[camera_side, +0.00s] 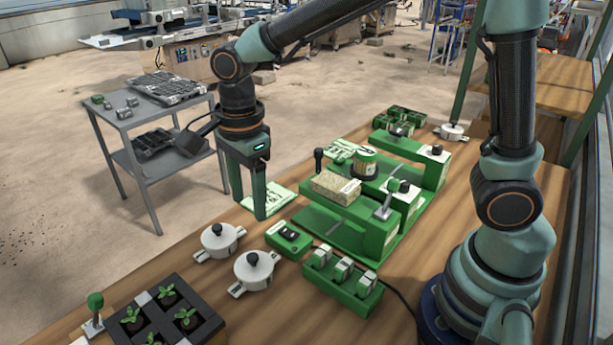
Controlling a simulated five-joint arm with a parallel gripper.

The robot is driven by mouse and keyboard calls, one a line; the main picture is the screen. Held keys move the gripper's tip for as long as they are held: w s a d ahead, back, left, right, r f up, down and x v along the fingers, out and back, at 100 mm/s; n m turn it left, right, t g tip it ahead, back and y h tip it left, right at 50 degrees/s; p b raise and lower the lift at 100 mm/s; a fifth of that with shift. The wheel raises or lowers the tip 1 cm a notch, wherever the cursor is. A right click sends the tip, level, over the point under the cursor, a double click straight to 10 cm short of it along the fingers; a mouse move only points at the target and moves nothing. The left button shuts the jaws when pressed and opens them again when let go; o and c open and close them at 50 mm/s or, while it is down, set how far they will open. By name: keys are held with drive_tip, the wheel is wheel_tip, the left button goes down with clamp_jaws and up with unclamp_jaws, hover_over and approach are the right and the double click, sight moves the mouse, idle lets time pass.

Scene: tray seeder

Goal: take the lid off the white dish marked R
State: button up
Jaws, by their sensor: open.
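Two round white dishes with black-knobbed lids stand at the front left of the wooden table: one near the left edge (209,243), the other nearer the camera (248,277). A third white dish (446,135) with a dark knob stands at the far end. Each lid appears to be on. I cannot read an R on any of them. My gripper (250,207) is open and empty, fingers pointing down, up the picture from the two near dishes and apart from them.
A green control box (284,243) sits beside the near dishes, with a green rack of switches (343,287) to its right. The green seeder machine (342,235) fills the middle. A seedling tray (202,331) is at bottom left. A green-white packet (285,203) lies by the gripper.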

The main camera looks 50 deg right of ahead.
drive_tip(key=a+f+m, duration=0.1)
hover_over(253, 255)
drive_tip(key=f, duration=0.6)
drive_tip(key=shift+s+a+f, duration=0.25)
drive_tip(key=shift+f, duration=0.05)
drive_tip(key=shift+w+d+f, duration=0.1)
drive_tip(key=shift+d+f, duration=0.05)
drive_tip(key=shift+f, duration=1.2)
drive_tip(key=shift+w+d+f, duration=0.1)
drive_tip(key=shift+f, duration=1.25)
clamp_jaws()
